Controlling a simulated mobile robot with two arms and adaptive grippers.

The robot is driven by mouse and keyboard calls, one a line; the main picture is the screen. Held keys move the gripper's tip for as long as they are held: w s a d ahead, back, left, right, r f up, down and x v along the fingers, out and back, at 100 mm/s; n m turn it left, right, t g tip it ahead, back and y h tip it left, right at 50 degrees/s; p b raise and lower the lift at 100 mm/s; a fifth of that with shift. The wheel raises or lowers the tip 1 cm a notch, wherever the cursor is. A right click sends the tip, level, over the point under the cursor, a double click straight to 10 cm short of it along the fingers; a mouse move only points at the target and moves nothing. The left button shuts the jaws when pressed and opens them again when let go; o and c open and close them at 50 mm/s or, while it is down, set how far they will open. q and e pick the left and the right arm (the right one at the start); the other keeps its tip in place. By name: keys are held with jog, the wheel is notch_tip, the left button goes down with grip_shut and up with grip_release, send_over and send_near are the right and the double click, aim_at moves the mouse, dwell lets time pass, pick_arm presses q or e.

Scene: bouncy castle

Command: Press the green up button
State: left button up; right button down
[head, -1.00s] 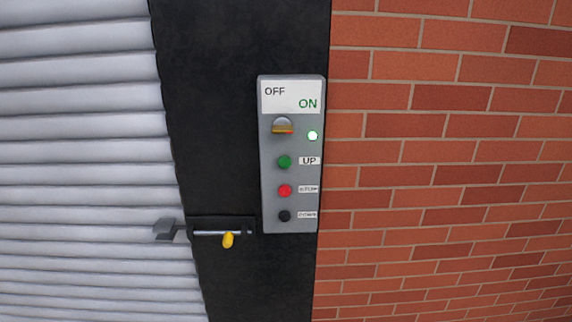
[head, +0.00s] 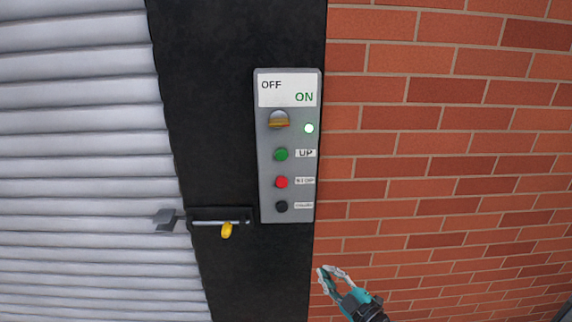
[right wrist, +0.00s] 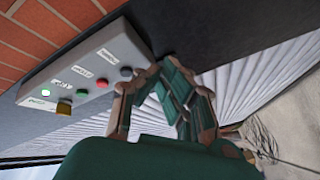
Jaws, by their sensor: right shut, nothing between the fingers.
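The grey control box (head: 265,190) is fixed to the black door post. Its green up button (head: 281,154) sits beside the UP label, and it also shows in the right wrist view (right wrist: 81,95). The red stop button (head: 282,182) and black down button (head: 281,206) are below it. The knob (head: 279,120) is above it, with a lit indicator (head: 309,128) at its right. My right gripper (head: 323,271) is shut and empty, below and right of the box in the head view, apart from the buttons. My left gripper is in neither view.
A ribbed pale shutter (head: 75,150) fills the left, with a bolt latch (head: 205,222) and a yellow padlock (head: 227,230) at its edge. A red brick wall (head: 440,150) stands on the right. The space in front of the box looks clear.

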aim_at(285, 166)
jog(key=s+a+r+n+g+y, duration=0.1)
jog(key=r+n, duration=0.4)
jog(key=r, duration=0.8)
jog(key=a+r+n+g+y, duration=0.2)
jog(key=r+n, duration=0.4)
jog(key=r, duration=0.7)
jog(key=shift+s+a+n+p, duration=0.25)
jog(key=shift+s+n+p, duration=0.1)
jog(key=shift+p, duration=0.1)
jog(key=shift+w+d+r+p+x, duration=0.1)
jog(key=shift+w+d+p+x, duration=0.35)
jog(key=shift+x, duration=1.7)
jog(key=shift+w+d+r+p+x, duration=0.15)
jog(key=shift+p+x, duration=0.55)
jog(key=shift+x, duration=1.5)
jog(key=shift+w+d+p+x, duration=0.35)
jog(key=shift+p+x, duration=0.2)
jog(key=shift+x, duration=1.6)
